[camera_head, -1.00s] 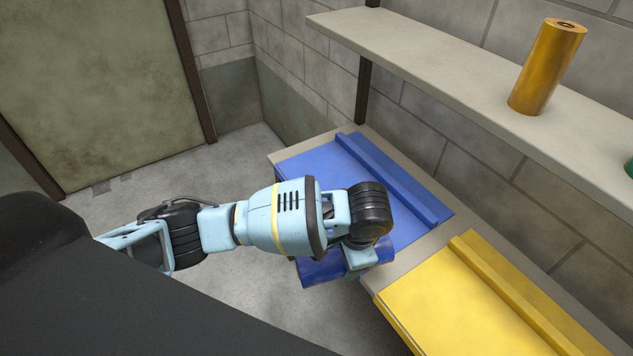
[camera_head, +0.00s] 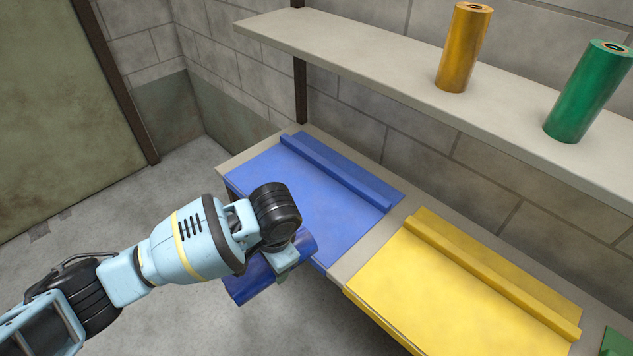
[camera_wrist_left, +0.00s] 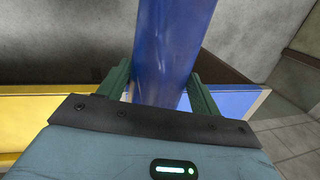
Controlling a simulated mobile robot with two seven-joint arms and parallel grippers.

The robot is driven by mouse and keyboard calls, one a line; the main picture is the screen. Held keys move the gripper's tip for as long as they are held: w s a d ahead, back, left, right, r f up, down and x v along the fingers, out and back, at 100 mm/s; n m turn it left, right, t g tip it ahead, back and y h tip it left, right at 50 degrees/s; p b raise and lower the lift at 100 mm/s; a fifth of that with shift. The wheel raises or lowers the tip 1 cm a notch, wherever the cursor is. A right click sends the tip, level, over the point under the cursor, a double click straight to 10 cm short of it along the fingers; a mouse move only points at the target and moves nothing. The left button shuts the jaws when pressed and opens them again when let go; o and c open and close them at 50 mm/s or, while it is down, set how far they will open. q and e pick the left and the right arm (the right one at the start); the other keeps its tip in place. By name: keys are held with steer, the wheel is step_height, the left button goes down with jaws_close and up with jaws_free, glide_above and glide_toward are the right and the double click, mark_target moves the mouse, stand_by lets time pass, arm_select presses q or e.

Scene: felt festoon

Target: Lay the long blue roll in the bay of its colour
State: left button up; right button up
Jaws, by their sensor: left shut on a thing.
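The long blue roll (camera_head: 264,277) is held in my left gripper (camera_head: 284,268), near the front edge of the blue bay. In the left wrist view the roll (camera_wrist_left: 172,50) stands between the two green fingers of the gripper (camera_wrist_left: 168,85). My wrist hides part of the roll in the head view. The blue bay (camera_head: 325,215) is a flat blue panel with a raised blue bar (camera_head: 335,170) along its back. The bay is empty where it shows; my arm covers its front left part. My right gripper is in neither view.
A yellow bay (camera_head: 430,295) with its own bar lies right of the blue one. A corner of a green bay (camera_head: 612,342) shows at the far right. A shelf (camera_head: 370,65) above carries a yellow roll (camera_head: 464,48) and a green roll (camera_head: 588,92), both upright.

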arm_select(q)
steer(key=shift+a+r, duration=0.1)
stand_by(0.5)
steer(key=w+a+r+n+g, duration=0.2)
steer(key=a+r+n, duration=0.8)
steer(key=r, duration=0.5)
steer(key=shift+w+a, duration=0.4)
steer(key=shift+a, duration=0.35)
